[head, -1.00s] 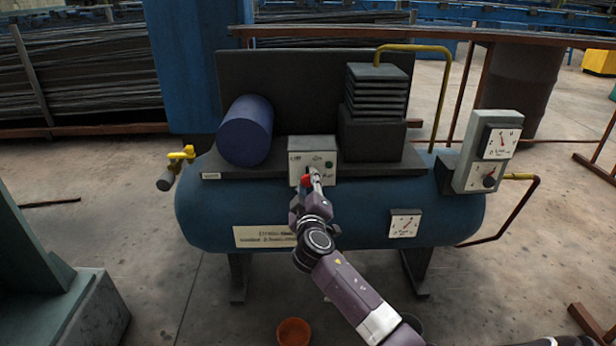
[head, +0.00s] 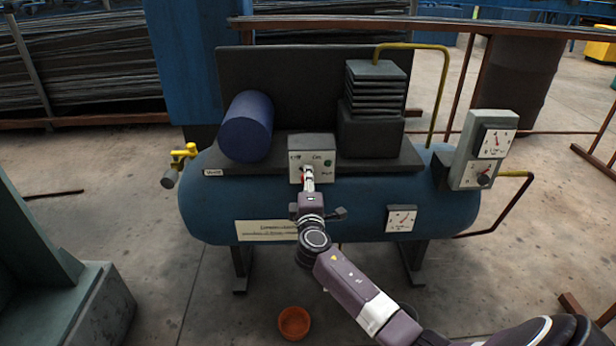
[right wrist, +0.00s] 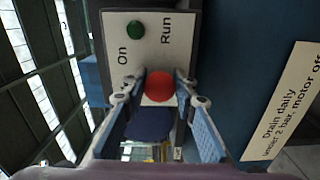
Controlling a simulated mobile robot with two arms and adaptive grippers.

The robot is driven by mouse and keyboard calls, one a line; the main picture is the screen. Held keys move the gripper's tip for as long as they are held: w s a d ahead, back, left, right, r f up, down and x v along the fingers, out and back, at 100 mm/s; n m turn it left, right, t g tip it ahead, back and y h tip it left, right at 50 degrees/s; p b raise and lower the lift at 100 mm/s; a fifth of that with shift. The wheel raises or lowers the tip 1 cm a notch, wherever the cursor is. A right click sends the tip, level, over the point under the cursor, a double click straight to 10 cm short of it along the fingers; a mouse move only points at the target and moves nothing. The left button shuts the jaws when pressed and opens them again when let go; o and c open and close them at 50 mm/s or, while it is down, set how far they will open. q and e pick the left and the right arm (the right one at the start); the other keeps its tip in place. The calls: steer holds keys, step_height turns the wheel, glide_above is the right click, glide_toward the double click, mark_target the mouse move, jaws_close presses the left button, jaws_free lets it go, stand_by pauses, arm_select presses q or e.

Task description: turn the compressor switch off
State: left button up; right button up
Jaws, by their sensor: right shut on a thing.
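The blue compressor tank (head: 350,205) carries a small grey switch box (head: 318,148) at its top middle. The box's front has printed words and a green button, seen closely in the right wrist view (right wrist: 135,28). A red switch knob (right wrist: 160,87) sits at the plate's lower edge there, between the two fingers of my right gripper (right wrist: 162,86), which is shut on it. The "Off" marking is hard to read. My left gripper is out of view.
A dark blue cylinder (head: 246,127) and a finned block (head: 374,115) flank the box. A gauge panel (head: 485,150) stands at the right. A yellow valve (head: 184,153) is at the left end. An orange bucket (head: 294,323) is on the floor below.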

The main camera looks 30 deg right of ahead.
steer(key=shift+f+n, duration=0.1)
steer(key=shift+n, duration=0.2)
steer(key=o, duration=1.1)
steer(key=v, duration=1.2)
steer(key=shift+s, duration=0.1)
